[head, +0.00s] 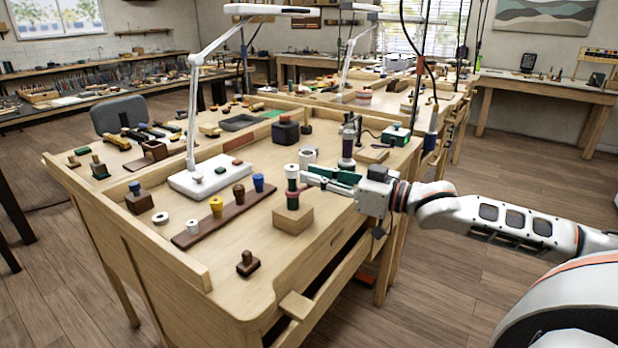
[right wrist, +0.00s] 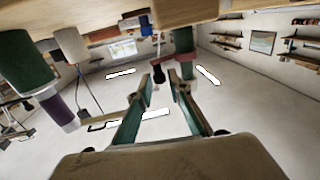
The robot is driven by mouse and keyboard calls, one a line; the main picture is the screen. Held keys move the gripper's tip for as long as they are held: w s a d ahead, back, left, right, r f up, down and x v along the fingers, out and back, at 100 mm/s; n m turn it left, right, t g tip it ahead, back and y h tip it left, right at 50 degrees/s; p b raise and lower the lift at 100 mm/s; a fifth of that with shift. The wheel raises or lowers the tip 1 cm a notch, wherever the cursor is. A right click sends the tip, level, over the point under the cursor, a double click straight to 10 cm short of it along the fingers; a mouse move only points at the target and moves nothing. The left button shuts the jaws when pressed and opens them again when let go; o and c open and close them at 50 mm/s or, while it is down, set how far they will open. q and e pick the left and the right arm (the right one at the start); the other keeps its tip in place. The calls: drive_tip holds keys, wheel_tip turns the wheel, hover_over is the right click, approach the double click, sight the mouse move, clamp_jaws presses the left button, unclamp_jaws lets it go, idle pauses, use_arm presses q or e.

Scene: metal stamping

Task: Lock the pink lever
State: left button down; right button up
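A green-and-dark cylindrical tool (head: 292,196) stands upright on a pale wooden block (head: 293,219) at the right side of the bench, with a small reddish-pink band. I cannot tell for certain which part is the pink lever. My right gripper (head: 306,178) reaches in from the right, level with the tool's upper part, its green fingers apart. In the right wrist view, which looks upside down, the fingers (right wrist: 160,76) have a gap between their tips. A green cylinder with a pinkish end (right wrist: 183,66) is close to one fingertip; contact is unclear. My left gripper is out of view.
A wooden rack with coloured handles (head: 205,226) is left of the block. A small stamp (head: 248,264) sits near the front edge. Bare bench top lies between it and the block.

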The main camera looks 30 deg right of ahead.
drive_tip(key=shift+x, duration=0.8)
drive_tip(key=shift+c, duration=0.4)
drive_tip(key=shift+b, duration=0.3)
clamp_jaws()
